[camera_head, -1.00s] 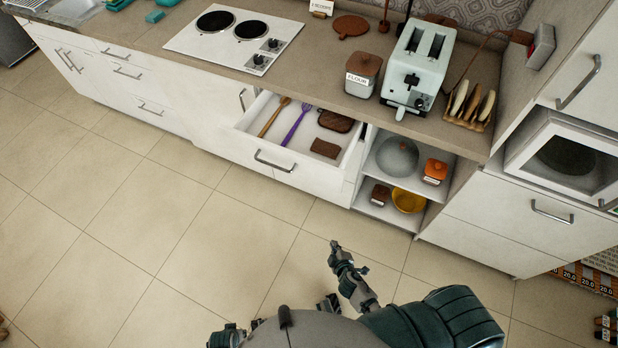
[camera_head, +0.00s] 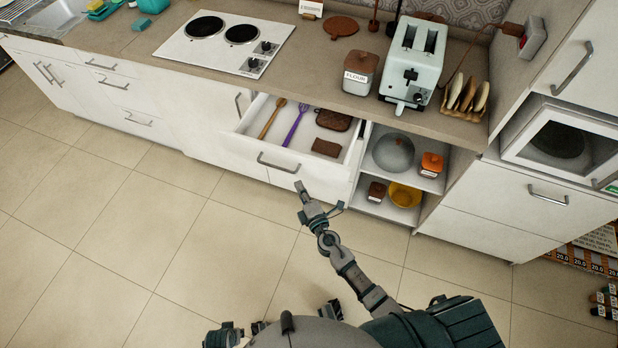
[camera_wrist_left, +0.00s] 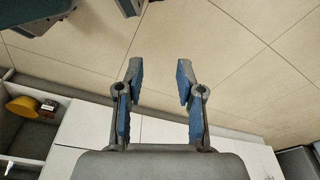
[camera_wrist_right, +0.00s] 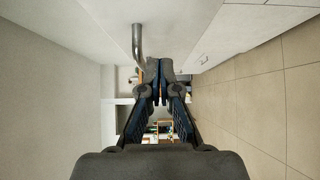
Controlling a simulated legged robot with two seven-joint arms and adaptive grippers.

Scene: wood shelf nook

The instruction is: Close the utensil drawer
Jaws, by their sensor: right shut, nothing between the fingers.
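The utensil drawer (camera_head: 333,184) is pulled out below the counter, showing its inside. It holds a wooden spoon (camera_head: 272,118), a purple fork (camera_head: 294,124) and brown items (camera_head: 326,147). The bar handle (camera_head: 278,163) is on its white front. My right gripper (camera_head: 299,185) is shut and empty, just in front of and below the drawer front, right of the handle. In the right wrist view, its closed fingers (camera_wrist_right: 158,66) are near a metal handle (camera_wrist_right: 137,42); contact cannot be told. My left gripper (camera_wrist_left: 160,68) is open and empty, pointing over the floor.
An open shelf nook with a grey bowl (camera_head: 393,153) and yellow bowl (camera_head: 404,195) is right of the drawer. The counter holds a stove top (camera_head: 229,42), flour canister (camera_head: 360,73) and toaster (camera_head: 413,66). The tiled floor (camera_head: 130,230) is clear.

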